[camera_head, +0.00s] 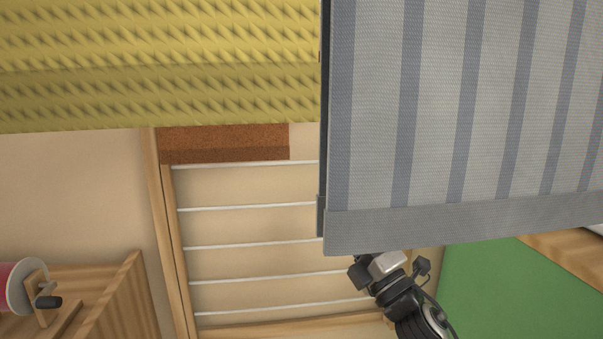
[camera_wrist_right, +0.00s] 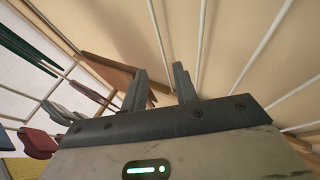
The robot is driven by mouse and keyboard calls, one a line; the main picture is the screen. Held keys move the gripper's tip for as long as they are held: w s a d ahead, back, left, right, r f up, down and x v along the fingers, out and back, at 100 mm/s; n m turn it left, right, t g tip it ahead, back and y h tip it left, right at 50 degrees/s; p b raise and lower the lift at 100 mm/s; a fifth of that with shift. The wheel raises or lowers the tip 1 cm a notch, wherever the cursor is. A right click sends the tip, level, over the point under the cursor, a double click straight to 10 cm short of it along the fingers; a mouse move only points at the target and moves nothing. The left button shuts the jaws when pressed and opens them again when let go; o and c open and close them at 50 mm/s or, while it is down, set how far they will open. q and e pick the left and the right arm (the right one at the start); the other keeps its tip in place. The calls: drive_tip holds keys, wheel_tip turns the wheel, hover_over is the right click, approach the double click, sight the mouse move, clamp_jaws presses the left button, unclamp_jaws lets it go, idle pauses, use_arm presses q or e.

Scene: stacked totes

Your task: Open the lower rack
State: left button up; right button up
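A rack (camera_head: 178,240) with a light wooden frame and several white rods stands in the lower middle of the head view. Its right part is hidden behind a grey striped panel (camera_head: 460,130). My right gripper (camera_head: 368,270) is at the rack's lower right, just below the panel's bottom edge. In the right wrist view my right gripper (camera_wrist_right: 160,78) has its two fingers apart, with nothing clearly held between them. White rods (camera_wrist_right: 200,40) and a brown wooden piece (camera_wrist_right: 108,70) show beyond the fingers; contact cannot be told. My left gripper is not in view.
A yellow textured surface (camera_head: 150,65) covers the upper left. A brown cork-like block (camera_head: 225,143) lies at the rack's top. A wooden piece with a crank (camera_head: 45,300) is at lower left. A green surface (camera_head: 510,295) is at lower right.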

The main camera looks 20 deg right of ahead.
drive_tip(key=x, duration=1.4)
drive_tip(key=shift+w+a+r+p, duration=0.1)
drive_tip(key=shift+r+p, duration=0.05)
drive_tip(key=shift+p, duration=0.25)
clamp_jaws()
